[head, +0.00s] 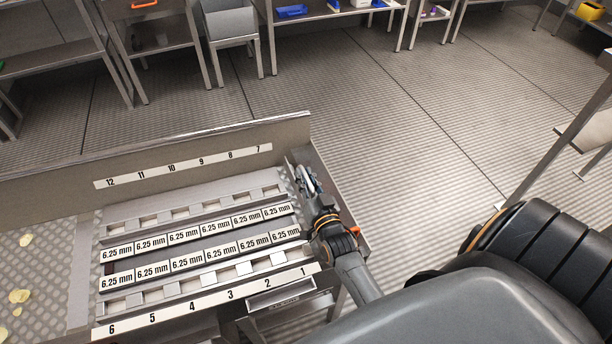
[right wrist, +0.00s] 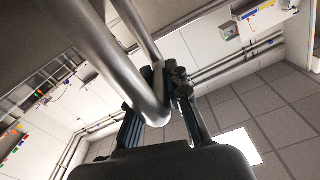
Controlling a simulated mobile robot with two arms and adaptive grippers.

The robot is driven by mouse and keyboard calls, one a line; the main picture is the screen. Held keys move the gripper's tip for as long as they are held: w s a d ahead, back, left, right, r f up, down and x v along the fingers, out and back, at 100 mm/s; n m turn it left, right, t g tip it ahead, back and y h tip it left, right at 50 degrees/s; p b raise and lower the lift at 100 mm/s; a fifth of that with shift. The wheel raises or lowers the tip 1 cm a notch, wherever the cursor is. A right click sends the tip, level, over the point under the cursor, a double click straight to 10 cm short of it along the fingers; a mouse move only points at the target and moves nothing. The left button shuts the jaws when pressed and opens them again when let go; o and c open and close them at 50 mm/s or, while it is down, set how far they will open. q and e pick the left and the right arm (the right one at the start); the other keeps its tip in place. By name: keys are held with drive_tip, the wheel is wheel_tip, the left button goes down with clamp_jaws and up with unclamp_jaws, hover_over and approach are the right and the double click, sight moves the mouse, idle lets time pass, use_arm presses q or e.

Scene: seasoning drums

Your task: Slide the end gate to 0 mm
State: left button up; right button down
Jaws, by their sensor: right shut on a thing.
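The metal trough has a row of gates labelled "6.25 mm" (head: 185,236) in two lines, with number strips 1 to 6 in front and 7 to 12 behind. My right gripper (head: 308,183) is at the trough's right end, by the end wall (head: 322,160). In the right wrist view my gripper (right wrist: 160,110) is shut on a bent grey metal bar (right wrist: 148,105), which appears to be the end gate's handle. The end gate's plate and its opening cannot be made out; my gripper and arm cover that area. My left gripper is in neither view.
Yellow chips (head: 20,297) lie on the trough's left bed. A tall back wall (head: 220,140) runs along the far side. Steel tables and a bin (head: 230,22) stand farther back.

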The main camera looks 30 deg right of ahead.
drive_tip(key=c, duration=1.3)
unclamp_jaws()
drive_tip(key=shift+f, duration=0.35)
drive_tip(key=shift+r, duration=0.15)
wheel_tip(320, 180, up, 10)
drive_tip(key=shift+f, duration=0.1)
